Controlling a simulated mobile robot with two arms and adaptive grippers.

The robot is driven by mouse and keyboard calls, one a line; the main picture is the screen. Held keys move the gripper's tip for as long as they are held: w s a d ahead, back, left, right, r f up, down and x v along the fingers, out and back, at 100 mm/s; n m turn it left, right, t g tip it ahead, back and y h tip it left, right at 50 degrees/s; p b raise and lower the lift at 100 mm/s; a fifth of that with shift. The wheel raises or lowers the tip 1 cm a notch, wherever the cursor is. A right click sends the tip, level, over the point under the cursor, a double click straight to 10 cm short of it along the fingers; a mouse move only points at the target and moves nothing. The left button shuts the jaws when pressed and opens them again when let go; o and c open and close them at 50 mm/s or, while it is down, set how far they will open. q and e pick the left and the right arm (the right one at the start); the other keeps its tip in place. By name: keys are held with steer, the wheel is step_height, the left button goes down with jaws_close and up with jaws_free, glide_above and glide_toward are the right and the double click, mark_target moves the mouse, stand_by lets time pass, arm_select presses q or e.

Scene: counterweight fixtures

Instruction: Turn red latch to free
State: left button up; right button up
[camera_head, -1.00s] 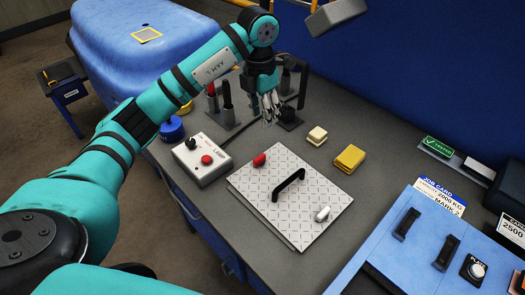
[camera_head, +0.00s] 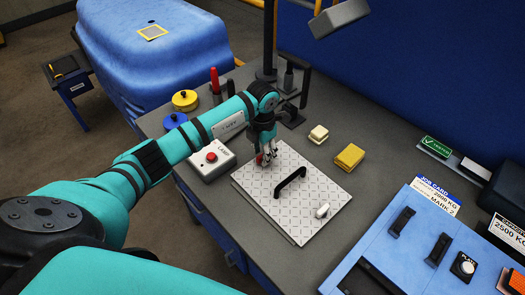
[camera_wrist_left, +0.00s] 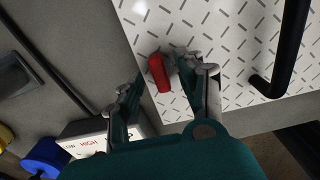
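The red latch (camera_wrist_left: 159,74) sits near the corner of a silver tread plate (camera_head: 317,210) with a black bar handle (camera_head: 290,184). In the head view the latch (camera_head: 259,159) is partly hidden behind my left gripper (camera_head: 266,158). My left gripper (camera_wrist_left: 158,75) is over the latch with its fingers apart, one on each side of it. In the left wrist view the right finger is close beside the latch; I cannot tell whether it touches. A white latch (camera_head: 322,211) is on the plate's opposite side. My right gripper is not in view.
A grey control box (camera_head: 210,172) with a red button stands left of the plate. A yellow block (camera_head: 349,157) and a cream block (camera_head: 318,134) lie behind it. A blue panel (camera_head: 400,265) is at right. A lamp head (camera_head: 338,16) hangs above.

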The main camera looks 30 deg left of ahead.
arm_select(q)
steer(key=shift+f, duration=0.45)
steer(key=shift+c, duration=0.3)
jaws_close()
